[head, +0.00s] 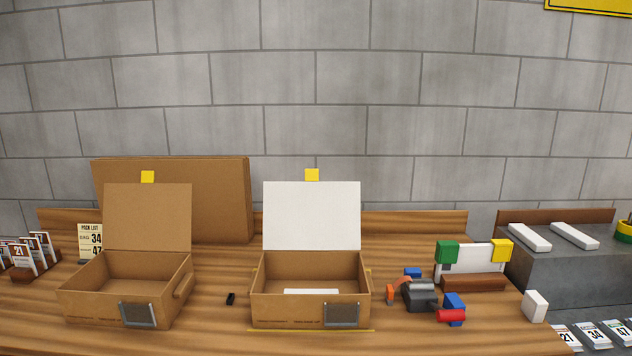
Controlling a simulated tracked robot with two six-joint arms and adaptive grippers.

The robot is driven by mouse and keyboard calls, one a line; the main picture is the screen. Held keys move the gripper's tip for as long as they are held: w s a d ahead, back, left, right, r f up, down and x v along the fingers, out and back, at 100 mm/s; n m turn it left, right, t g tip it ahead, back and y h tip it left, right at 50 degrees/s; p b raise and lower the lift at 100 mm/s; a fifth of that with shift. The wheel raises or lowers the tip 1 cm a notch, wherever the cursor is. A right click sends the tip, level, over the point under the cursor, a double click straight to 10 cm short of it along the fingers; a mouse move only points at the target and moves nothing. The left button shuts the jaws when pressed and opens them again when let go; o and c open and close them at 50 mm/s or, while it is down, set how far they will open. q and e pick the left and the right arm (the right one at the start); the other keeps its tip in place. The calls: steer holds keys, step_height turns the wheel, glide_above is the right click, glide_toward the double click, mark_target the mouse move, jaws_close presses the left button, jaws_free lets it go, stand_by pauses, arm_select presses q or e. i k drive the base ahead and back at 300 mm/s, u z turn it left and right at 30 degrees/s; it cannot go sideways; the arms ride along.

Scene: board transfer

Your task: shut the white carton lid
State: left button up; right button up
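The carton with the white lid (268,310) stands on the wooden table in the middle of the head view. Its white lid (312,216) stands upright at the back, wide open, with a yellow tab (312,175) on its top edge. A flat white piece (311,292) shows inside, partly hidden by the front wall. A grey plate (341,314) is on the front. Neither of my grippers is in view.
A brown carton (85,305) with its brown lid (147,217) open stands to the left. A small black piece (230,298) lies between the cartons. A dark grey tool (418,296), blue blocks (455,306) and a red cylinder (451,316) lie close on the right.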

mark_target(311, 215)
steer(key=u, duration=0.1)
steer(key=i, duration=0.9)
steer(key=z, duration=0.1)
